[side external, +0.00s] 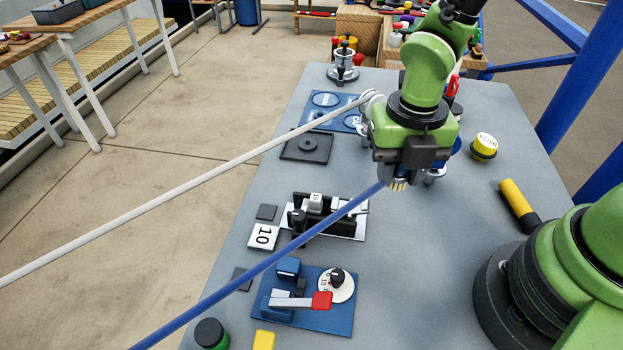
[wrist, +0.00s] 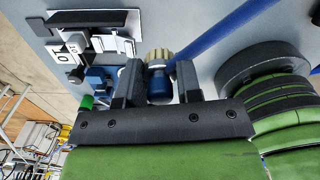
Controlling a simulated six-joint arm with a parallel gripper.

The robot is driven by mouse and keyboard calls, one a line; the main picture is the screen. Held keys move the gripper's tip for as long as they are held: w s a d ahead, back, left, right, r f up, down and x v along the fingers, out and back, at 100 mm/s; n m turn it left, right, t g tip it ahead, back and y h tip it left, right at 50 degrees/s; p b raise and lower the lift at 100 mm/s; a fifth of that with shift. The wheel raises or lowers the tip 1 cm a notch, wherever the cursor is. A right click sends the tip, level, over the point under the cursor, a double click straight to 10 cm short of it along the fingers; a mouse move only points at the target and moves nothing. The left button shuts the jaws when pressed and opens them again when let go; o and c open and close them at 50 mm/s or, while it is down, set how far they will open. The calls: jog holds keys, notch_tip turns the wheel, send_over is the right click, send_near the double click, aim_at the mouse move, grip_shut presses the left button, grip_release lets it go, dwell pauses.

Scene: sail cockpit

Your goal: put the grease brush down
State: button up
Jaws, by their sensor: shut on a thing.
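My gripper (side external: 400,174) is shut on the grease brush, which has pale bristles (side external: 398,186) that point down at the table. In the wrist view the brush's blue handle (wrist: 160,88) sits between my two dark fingers, with the pale bristle end beyond them. The brush is above the grey table (side external: 430,270), right of the middle fittings. I cannot tell the exact gap below the bristles. The gripper body hides most of the handle in the side view.
A blue line (side external: 250,270) runs close to the brush; a white line (side external: 180,185) crosses from the left. A black-and-white fitting (side external: 330,218) and a blue unit with a red lever (side external: 321,300) stand left. A yellow-black cylinder (side external: 514,200) lies right.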

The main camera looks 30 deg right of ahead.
aim_at(297, 181)
jog(key=w+a+m, duration=0.3)
jog(key=w+m, duration=0.1)
jog(key=w, duration=0.4)
jog(key=w+a+m, duration=0.3)
jog(key=w+a, duration=0.1)
jog(key=w, duration=0.4)
jog(key=f, duration=0.9)
jog(key=shift+w+d+f, duration=0.1)
jog(key=shift+w+f, duration=0.1)
jog(key=shift+f, duration=0.1)
jog(key=o, duration=0.9)
jog(key=shift+f, duration=0.1)
jog(key=shift+o, duration=0.2)
